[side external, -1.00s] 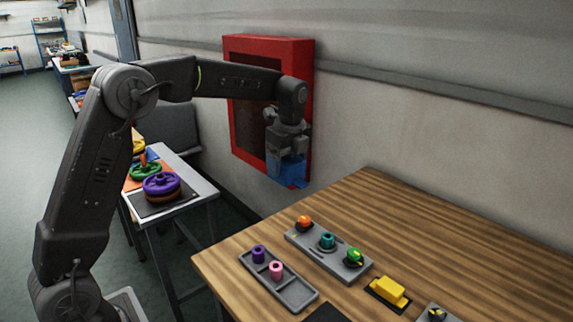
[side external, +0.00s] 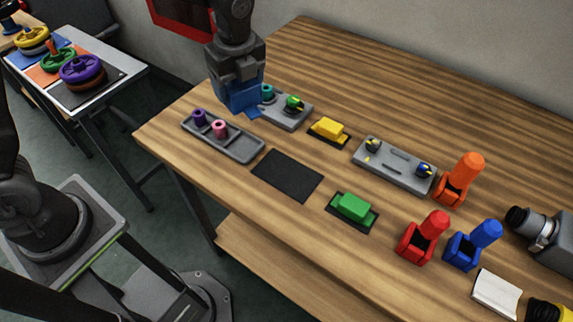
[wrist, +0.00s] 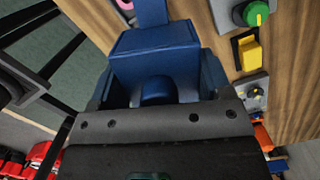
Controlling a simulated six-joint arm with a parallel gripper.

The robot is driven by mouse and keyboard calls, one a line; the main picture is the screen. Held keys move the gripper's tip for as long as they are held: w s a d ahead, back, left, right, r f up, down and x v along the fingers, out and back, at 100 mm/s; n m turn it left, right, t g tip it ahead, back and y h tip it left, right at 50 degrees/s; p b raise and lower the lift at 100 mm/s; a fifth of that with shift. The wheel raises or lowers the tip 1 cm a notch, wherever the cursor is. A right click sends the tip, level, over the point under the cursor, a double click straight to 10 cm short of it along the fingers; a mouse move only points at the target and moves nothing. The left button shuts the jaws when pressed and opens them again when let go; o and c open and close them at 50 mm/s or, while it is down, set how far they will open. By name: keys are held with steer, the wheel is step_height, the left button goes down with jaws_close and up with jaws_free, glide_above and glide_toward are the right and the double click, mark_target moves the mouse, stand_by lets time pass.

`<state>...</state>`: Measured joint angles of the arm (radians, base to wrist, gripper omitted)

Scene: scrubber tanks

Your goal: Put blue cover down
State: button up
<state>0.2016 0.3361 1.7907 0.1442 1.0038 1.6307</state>
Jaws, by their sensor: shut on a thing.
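The blue cover (side external: 238,97) is in my gripper (side external: 237,82), above the back left part of the wooden table, by the grey trays. My gripper is shut on it. In the wrist view the blue cover (wrist: 155,45) fills the upper middle, with a hollow facing the camera. It partly hides the grey plate (side external: 290,117) with the teal and green knobs. An empty black mat (side external: 287,176) lies on the table, to the right of and below the gripper in the side view.
A grey tray (side external: 240,148) with purple and pink pieces lies near the front left edge. A yellow block (side external: 329,128) and a green block (side external: 352,206) sit on black mats. A grey switch plate (side external: 393,170) and orange, red and blue handles stand further right. Back table is clear.

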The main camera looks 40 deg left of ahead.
mark_target(245, 109)
steer(key=shift+m, duration=0.4)
steer(key=d, duration=0.1)
steer(key=s+d+f, duration=0.2)
steer(key=shift+s+d, duration=0.1)
steer(key=shift+d, duration=0.1)
steer(key=d+f, duration=0.2)
steer(key=d, duration=0.1)
steer(key=d+f, duration=0.2)
steer(key=d, duration=0.1)
steer(key=d+f, duration=0.2)
steer(key=d, duration=0.2)
steer(key=shift+s, duration=0.1)
steer(key=shift+f, duration=2.05)
steer(key=shift+f, duration=0.15)
steer(key=o, duration=1)
steer(key=shift+o, duration=0.2)
step_height(245, 109, up, 12)
steer(key=d, duration=0.1)
steer(key=shift+s+d+r, duration=0.2)
steer(key=shift+s, duration=0.1)
